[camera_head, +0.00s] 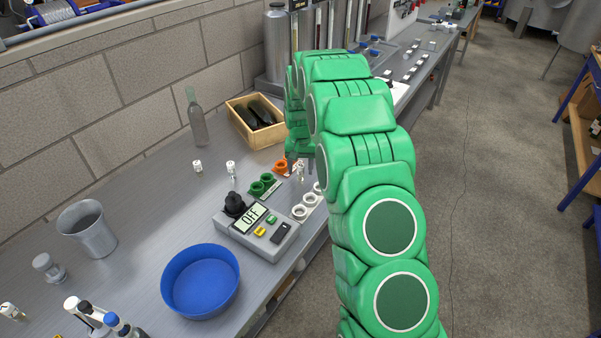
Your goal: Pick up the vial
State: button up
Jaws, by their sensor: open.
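Several small clear vials with white tops or labels stand on the grey bench. One vial (300,173) is just below my gripper (300,158), beside the orange ring holder. Another vial (231,170) stands left of the green ring holder, and a third vial (198,167) stands farther left. My gripper points down at the bench and is open. My green arm hides part of it, and I cannot tell whether the fingers are around the nearest vial or only above it. Nothing shows held.
Orange rings (281,166), green rings (257,188) and white rings (299,212) sit near a device reading OFF (284,246). A wooden crate (237,121) of dark bottles, a clear bottle (198,128) and a blue bowl (166,276) stand around.

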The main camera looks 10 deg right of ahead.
jog(key=shift+f, duration=0.7)
grip_shut()
jog(key=shift+r, duration=0.6)
notch_tip(320, 180, up, 2)
jog(key=shift+s+r, duration=0.1)
jog(key=s+r, duration=0.9)
jog(key=s, duration=0.4)
jog(key=shift+s+a+r, duration=0.15)
jog(key=shift+s+r, duration=0.15)
jog(key=shift+s, duration=0.1)
